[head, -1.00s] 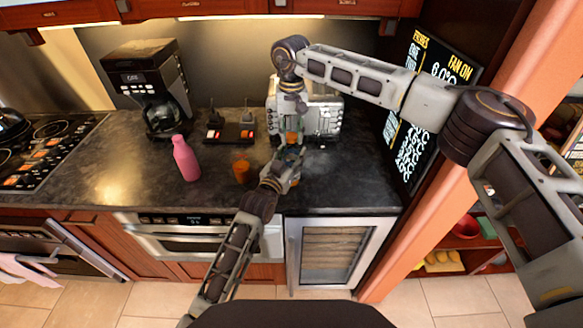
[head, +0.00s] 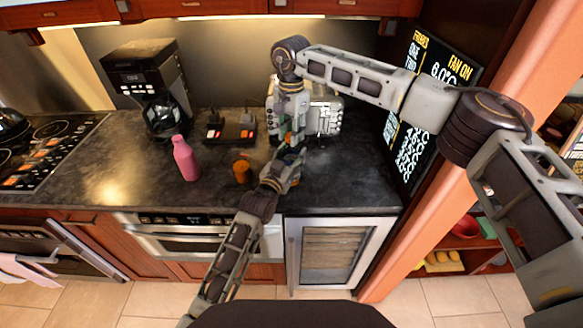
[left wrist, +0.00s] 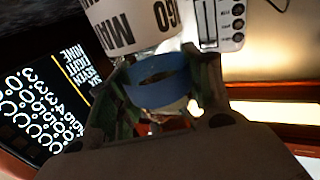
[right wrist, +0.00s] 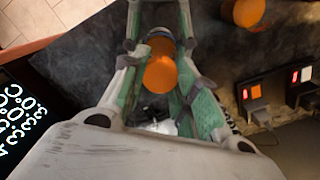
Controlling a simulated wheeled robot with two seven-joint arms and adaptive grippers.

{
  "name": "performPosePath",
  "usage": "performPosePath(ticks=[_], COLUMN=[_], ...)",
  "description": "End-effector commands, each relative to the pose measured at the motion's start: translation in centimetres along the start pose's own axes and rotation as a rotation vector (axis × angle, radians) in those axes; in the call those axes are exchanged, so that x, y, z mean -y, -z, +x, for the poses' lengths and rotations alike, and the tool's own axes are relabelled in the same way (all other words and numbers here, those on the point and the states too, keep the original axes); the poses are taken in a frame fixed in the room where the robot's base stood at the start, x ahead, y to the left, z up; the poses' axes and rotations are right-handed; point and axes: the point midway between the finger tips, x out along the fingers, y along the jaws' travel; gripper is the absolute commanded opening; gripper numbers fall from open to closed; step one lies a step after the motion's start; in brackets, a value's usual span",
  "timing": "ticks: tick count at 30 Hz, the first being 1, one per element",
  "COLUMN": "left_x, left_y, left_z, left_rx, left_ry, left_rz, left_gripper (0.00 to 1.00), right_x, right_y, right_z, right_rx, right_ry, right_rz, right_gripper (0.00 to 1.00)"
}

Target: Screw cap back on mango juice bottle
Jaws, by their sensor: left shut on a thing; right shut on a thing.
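Fingers hide the join, so whether cap and bottle touch cannot be told.
A pink bottle (head: 185,158) and a short orange object (head: 242,171) stand on the dark counter (head: 110,170), left of the grippers. The counter's left middle is clear.

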Motion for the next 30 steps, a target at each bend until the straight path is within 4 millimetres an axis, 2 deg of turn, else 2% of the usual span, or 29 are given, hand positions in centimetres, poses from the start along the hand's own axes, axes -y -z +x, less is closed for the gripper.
performPosePath(ticks=[30], left_x=[-0.08], left_y=[-0.02], left_z=[-0.01], left_rx=[0.000], left_ry=[-0.001], left_rz=[0.001], left_gripper=[0.00], right_x=[0.03], right_y=[0.05], right_z=[0.01], right_rx=[0.001], right_ry=[0.003], right_rz=[0.803], right_gripper=[0.01])
